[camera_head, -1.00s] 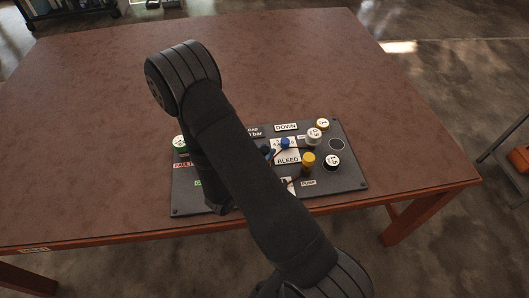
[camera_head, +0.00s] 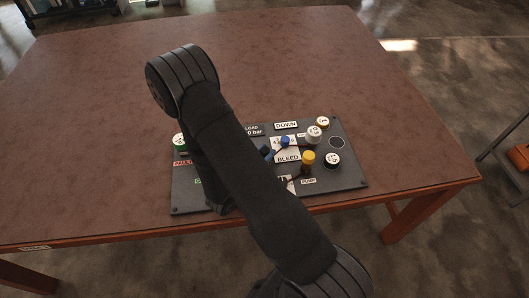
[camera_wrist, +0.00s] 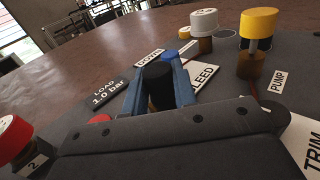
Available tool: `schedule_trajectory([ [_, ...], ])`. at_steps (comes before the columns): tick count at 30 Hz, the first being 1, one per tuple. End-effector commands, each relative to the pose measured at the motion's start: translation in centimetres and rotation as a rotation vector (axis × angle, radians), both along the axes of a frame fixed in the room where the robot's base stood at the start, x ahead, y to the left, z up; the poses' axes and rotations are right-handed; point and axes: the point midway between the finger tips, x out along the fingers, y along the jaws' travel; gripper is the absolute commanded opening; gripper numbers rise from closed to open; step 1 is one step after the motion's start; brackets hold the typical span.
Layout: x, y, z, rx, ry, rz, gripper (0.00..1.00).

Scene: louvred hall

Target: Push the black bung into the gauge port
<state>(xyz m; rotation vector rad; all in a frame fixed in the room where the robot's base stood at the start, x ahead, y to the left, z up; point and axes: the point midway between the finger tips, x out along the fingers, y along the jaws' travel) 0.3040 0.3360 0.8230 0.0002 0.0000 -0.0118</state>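The black bung (camera_wrist: 158,86) is a dark cylinder between the two blue fingers of my gripper (camera_wrist: 157,95) in the wrist view. The fingers close on its sides, and its top stands above them. Its lower end is hidden by the gripper body. In the head view my forearm covers most of the gripper; only a small dark and blue part shows beside the BLEED label. I cannot make out a gauge port by name. A dark ringed circle (camera_head: 336,144) lies on the right of the panel; I cannot tell whether it is the port.
The dark panel (camera_head: 230,204) lies on the brown table (camera_head: 90,110). Close to the gripper stand a blue knob (camera_head: 285,142), a yellow knob (camera_head: 308,158) and a white cap (camera_head: 314,134). A red cap (camera_wrist: 12,135) is at left. The table's far side is clear.

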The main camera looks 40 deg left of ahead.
Motion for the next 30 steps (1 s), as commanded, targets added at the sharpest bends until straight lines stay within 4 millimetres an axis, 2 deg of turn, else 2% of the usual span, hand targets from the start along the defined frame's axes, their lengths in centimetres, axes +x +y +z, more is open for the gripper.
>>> schedule_trajectory([
  [1,0.0,0.0,0.0,0.000,0.000,0.000,0.33],
  [3,0.0,0.0,0.0,0.000,0.000,0.000,0.47],
  [4,0.0,0.0,0.0,0.000,0.000,0.000,0.51],
  [14,-0.3,0.0,0.3,0.000,0.000,0.001,0.51],
  [24,-3.0,0.1,3.0,0.001,0.000,0.002,0.51],
  [30,-3.6,0.0,3.6,0.000,0.000,0.000,0.51],
])
